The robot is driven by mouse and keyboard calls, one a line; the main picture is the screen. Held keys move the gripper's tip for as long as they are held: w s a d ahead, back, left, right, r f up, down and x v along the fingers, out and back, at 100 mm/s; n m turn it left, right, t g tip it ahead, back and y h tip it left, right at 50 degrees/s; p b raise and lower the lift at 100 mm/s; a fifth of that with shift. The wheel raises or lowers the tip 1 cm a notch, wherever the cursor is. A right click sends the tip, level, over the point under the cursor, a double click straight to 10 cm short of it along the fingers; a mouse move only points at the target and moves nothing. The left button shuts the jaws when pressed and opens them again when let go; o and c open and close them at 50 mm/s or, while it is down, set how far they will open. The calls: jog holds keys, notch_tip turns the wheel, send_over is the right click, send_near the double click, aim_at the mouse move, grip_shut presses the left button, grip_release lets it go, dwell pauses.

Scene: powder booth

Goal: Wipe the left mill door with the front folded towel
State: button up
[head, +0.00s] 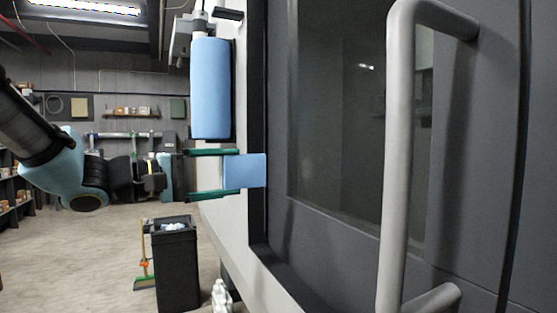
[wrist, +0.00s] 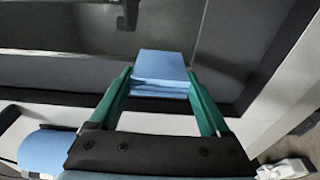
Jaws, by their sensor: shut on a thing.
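My gripper (head: 212,174) has green fingers and is shut on a blue folded towel (head: 246,171). The towel sticks out past the fingertips toward the dark frame at the left edge of the grey mill door (head: 455,150). In the wrist view the folded towel (wrist: 160,66) sits between the fingertips with its layers showing, in front of the door's dark lower border. Whether the towel touches the door or frame I cannot tell. The door has a dark window (head: 335,120) and a long grey handle (head: 398,160) standing out from it.
A blue roll (head: 210,88) hangs on the machine's side just above my gripper, and shows in the wrist view (wrist: 48,152). A black bin (head: 176,265) and a broom (head: 143,270) stand on the floor below. Shelves line the back wall. The floor at left is open.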

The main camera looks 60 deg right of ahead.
aim_at(265, 170)
jog(key=b+x, duration=0.1)
jog(key=x, duration=0.1)
jog(key=b+x, duration=0.2)
jog(key=x, duration=0.1)
jog(key=shift+s+a+f, duration=0.15)
jog(key=shift+s, duration=0.3)
jog(key=shift+s+d+b, duration=0.45)
jog(key=shift+d+b, duration=0.05)
jog(key=shift+d, duration=0.1)
jog(key=shift+b+x, duration=0.65)
jog(key=shift+x, duration=0.4)
jog(key=s+a+b, duration=0.1)
jog(key=b, duration=0.1)
jog(key=s+a+b, duration=0.1)
jog(key=s+b, duration=0.1)
jog(key=shift+s+a, duration=0.15)
jog(key=shift+a, duration=0.1)
jog(key=shift+b, duration=0.6)
